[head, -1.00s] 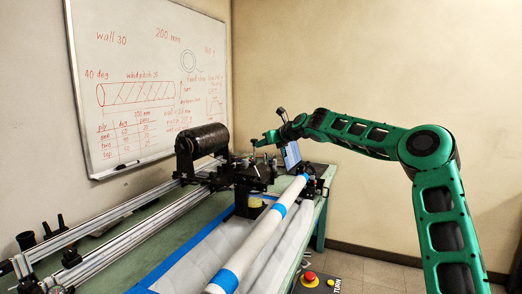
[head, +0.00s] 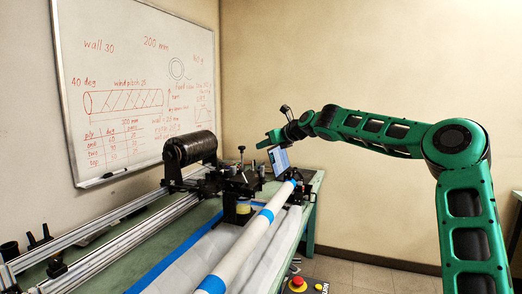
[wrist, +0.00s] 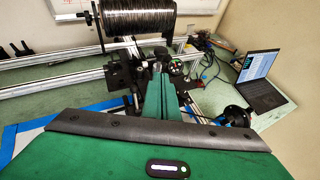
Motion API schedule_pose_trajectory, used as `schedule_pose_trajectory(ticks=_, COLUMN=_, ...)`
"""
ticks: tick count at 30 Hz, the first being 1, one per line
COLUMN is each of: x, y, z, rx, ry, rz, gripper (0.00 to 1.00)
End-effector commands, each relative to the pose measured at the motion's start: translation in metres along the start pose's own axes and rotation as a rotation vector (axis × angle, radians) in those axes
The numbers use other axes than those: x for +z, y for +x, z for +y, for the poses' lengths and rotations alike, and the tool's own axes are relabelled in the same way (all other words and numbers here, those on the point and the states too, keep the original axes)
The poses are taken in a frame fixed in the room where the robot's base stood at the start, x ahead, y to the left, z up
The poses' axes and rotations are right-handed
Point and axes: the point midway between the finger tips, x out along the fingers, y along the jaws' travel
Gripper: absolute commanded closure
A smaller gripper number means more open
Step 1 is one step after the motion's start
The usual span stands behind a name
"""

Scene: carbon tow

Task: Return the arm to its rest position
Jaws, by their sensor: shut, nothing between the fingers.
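My green arm reaches in from the right in the head view, bent at the elbow and raised above the bench. My gripper (head: 266,141) is at its far end, above the back of the bench near a small screen. In the wrist view my gripper (wrist: 160,78) shows as two green fingers pressed together, with nothing between them. It points toward the winding machine and appears to be above it, touching nothing that I can see.
A black wound cylinder (head: 190,147) sits on the winder at the back left. A laptop (wrist: 259,75) stands on the green bench (wrist: 287,107). A white tube with blue bands (head: 244,246) lies along the bench. A whiteboard (head: 120,35) hangs behind. A red button (head: 297,284) is at the lower front.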

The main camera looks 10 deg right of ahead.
Motion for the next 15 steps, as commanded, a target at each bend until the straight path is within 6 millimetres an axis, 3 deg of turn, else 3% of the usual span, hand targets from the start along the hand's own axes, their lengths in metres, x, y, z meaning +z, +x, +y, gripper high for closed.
schedule_pose_trajectory(ticks=9, x=-0.008, y=0.001, z=0.007, rx=0.001, ry=-0.049, rz=0.026, gripper=1.00)
schedule_pose_trajectory(ticks=11, x=-0.019, y=0.001, z=0.019, rx=0.006, ry=-0.120, rz=0.064, gripper=1.00)
schedule_pose_trajectory(ticks=15, x=-0.068, y=-0.006, z=0.049, rx=0.025, ry=-0.400, rz=0.217, gripper=1.00)
